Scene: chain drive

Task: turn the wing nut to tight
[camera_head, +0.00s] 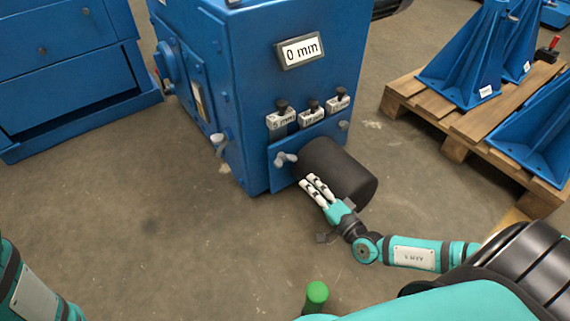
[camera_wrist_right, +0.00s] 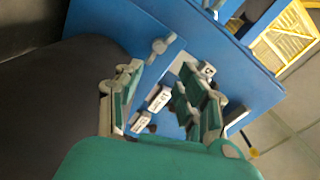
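The light grey wing nut (camera_head: 285,159) is on the lower blue plate of the blue machine, left of the black cylinder (camera_head: 340,172). It also shows in the right wrist view (camera_wrist_right: 163,44), beyond the fingertips. My right gripper (camera_head: 309,181) is below and right of the wing nut, in front of the cylinder, apart from the nut. In the right wrist view its two fingers (camera_wrist_right: 158,76) stand apart with nothing gripped between them. My left gripper is out of view; only part of the left arm shows at the lower left.
A blue cabinet (camera_head: 60,60) stands at left. A wooden pallet (camera_head: 460,130) with blue brackets is at right. Floor left of the machine is clear.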

